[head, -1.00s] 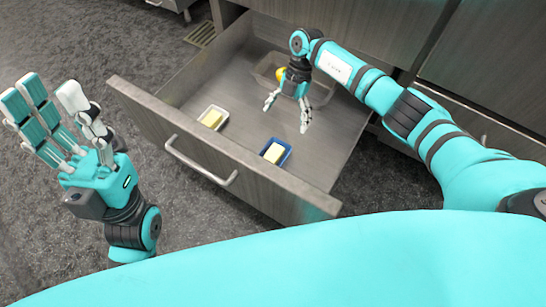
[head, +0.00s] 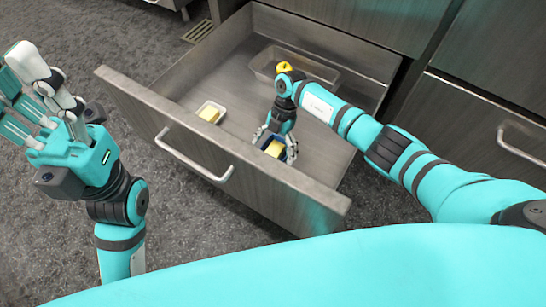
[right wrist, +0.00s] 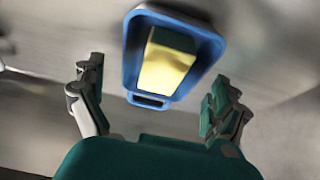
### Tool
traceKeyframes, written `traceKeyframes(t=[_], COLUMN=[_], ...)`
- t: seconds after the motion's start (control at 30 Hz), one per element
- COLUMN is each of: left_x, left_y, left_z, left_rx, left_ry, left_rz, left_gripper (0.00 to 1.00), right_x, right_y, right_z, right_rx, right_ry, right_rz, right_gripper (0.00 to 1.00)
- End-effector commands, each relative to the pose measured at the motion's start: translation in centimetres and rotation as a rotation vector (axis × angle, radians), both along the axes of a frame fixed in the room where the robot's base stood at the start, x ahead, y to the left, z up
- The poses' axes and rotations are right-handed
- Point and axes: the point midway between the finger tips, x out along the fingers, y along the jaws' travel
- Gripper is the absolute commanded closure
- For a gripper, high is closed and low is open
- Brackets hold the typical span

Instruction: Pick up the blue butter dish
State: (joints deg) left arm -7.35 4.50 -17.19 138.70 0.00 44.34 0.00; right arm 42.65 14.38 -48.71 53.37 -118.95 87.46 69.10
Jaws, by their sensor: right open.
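The blue butter dish (head: 270,144) holds a yellow block of butter and rests on the bottom of the open drawer, near its front panel. In the right wrist view, the blue butter dish (right wrist: 131,60) lies just ahead of and between the spread fingers. My right gripper (head: 275,143) is open, with a finger on each side of the dish; it also shows in the right wrist view (right wrist: 155,103). I cannot tell whether the fingers touch the dish. My left gripper (head: 38,98) is raised at the left, outside the drawer, its fingers spread and empty.
A white butter dish (head: 204,107) with butter stands left of the blue one in the drawer. A clear tray (head: 325,78) with a yellow item (head: 284,67) is at the back. The drawer's front panel (head: 240,165) rises close to the dish. The drawer's right side is clear.

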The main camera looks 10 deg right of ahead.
Motion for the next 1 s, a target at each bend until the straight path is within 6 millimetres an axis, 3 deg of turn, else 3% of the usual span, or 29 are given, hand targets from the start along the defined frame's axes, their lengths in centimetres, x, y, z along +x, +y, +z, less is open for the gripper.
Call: traceKeyframes(t=[0.1,0.37,0.8,1.0], left_x=[0.01,0.04,0.04,0.04], left_y=[-0.06,-0.08,-0.1,-0.1], left_z=[0.14,0.4,0.39,0.41], left_rx=[0.002,0.002,0.002,0.002], left_ry=[-0.021,-0.023,-0.023,-0.023], left_rz=[0.001,0.001,0.001,0.0], left_gripper=[0.6,0.6,0.6,0.6], right_x=[-0.42,-0.47,-0.46,-0.44], right_y=[0.33,0.38,0.35,0.35], right_z=[-1.31,-1.32,-1.32,-1.26], right_rx=[0.0,0.0,0.0,0.0], right_ry=[0.002,0.002,0.002,0.002], right_rz=[-0.001,-0.001,-0.001,-0.001], right_gripper=[0.0,0.0,0.56,0.59])
